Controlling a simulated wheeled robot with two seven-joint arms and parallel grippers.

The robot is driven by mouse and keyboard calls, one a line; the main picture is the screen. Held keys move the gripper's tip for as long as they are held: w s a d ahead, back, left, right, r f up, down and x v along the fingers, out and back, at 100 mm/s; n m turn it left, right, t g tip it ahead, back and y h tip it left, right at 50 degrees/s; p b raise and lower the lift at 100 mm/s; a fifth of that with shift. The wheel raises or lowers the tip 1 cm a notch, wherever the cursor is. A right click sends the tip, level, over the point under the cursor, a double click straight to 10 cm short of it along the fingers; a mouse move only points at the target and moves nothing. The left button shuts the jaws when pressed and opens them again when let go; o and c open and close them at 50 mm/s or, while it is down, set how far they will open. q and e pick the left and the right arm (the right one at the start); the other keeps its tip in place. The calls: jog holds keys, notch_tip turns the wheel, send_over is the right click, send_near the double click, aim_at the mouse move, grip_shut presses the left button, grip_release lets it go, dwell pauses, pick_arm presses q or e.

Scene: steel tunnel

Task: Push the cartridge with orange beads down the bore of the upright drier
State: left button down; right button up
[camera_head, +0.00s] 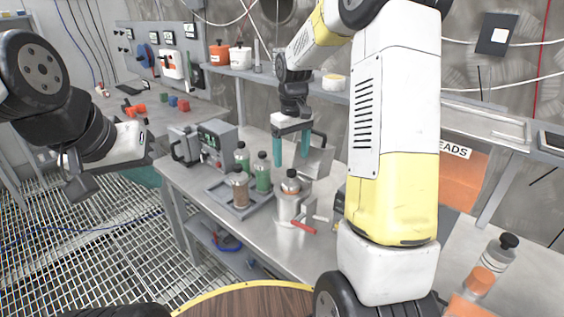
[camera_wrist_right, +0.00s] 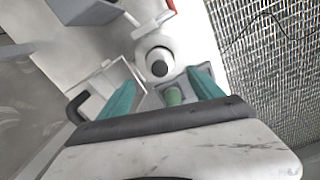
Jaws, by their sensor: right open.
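The upright drier (camera_head: 291,208) is a pale cylinder on the bench, with a red-handled valve low at its side. A clear cartridge with a black knob and an orange tint (camera_head: 290,184) stands upright in its top, partly above the rim. My right gripper (camera_head: 292,163) is open and empty, teal fingers pointing down, behind and above the drier. My left gripper (camera_head: 143,177) is at the left beyond the bench edge; its jaw gap is not clear.
A grey tray (camera_head: 222,196) left of the drier holds two green-bead cartridges (camera_head: 262,172) and a brownish one (camera_head: 237,188). A grey instrument (camera_head: 213,142) stands behind it. An orange bin (camera_head: 462,172) and a capped bottle (camera_head: 496,253) are at the right.

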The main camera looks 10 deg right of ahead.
notch_tip(320, 180, up, 3)
jog(key=shift+s+r, duration=0.1)
jog(key=s+r+m+t+y, duration=0.1)
jog(key=s+r+m+t, duration=0.15)
jog(key=s+r, duration=0.75)
jog(key=s+a+m+t+y, duration=0.1)
jog(key=s+a+t, duration=0.1)
jog(key=s, duration=1.2)
jog(key=shift+s+f+t, duration=0.15)
jog(key=shift+f+t, duration=0.05)
jog(key=shift+t, duration=0.65)
jog(key=shift+m, duration=0.25)
